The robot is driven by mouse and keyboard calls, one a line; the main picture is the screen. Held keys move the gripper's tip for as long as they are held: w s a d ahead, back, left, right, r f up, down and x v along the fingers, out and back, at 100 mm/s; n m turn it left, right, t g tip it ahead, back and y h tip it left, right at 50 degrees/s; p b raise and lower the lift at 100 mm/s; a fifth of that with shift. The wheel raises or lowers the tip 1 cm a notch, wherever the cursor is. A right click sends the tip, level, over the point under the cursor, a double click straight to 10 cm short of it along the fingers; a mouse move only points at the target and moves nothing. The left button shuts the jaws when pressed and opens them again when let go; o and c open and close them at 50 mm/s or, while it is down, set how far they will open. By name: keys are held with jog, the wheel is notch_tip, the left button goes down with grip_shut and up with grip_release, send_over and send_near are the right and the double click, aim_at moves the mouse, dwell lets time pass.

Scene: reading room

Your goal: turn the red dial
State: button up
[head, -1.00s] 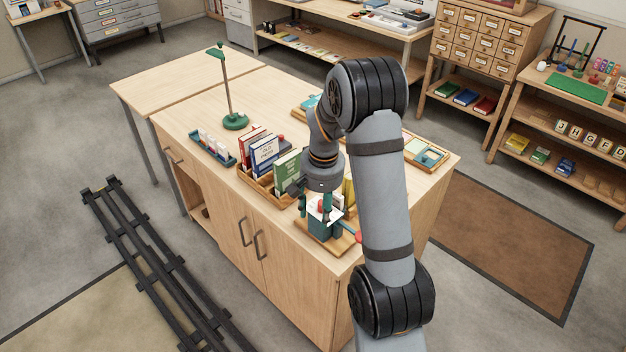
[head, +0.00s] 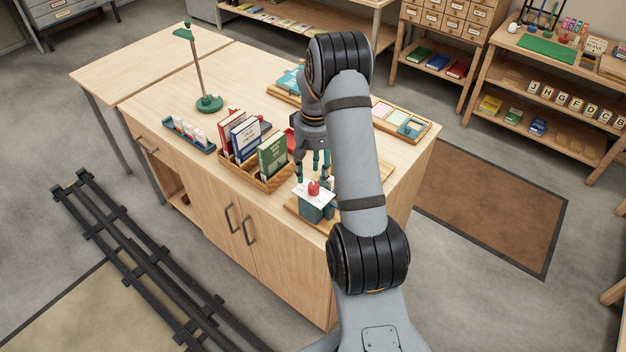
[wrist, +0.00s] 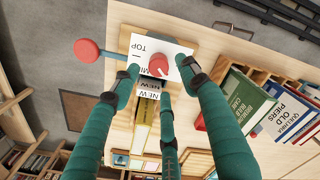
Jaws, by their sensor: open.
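The red dial (head: 313,188) sits on a white card on top of a teal box (head: 316,211), near the table's front edge. In the wrist view the dial (wrist: 158,66) has a pale mark on its face, and the card beside it reads "TOP". My gripper (head: 314,170) is open, its green fingers pointing down above and just behind the dial. In the wrist view its fingers (wrist: 160,78) spread around the dial's sides, apart from it. A lever with a round red end (wrist: 87,51) sticks out from the box; my arm hides it in the head view.
A wooden book rack (head: 269,182) stands left of the box, close to my gripper. A tray of coloured cards (head: 402,120) lies behind my arm. The table's front edge is close.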

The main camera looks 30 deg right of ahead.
aim_at(314, 185)
jog(key=f, duration=0.3)
jog(key=shift+s+d+f+p, duration=0.15)
jog(key=shift+s+f+p, duration=0.05)
jog(key=shift+p, duration=0.15)
jog(key=shift+w+f, duration=0.1)
jog(key=shift+f, duration=0.3)
jog(key=shift+c, duration=0.3)
grip_shut()
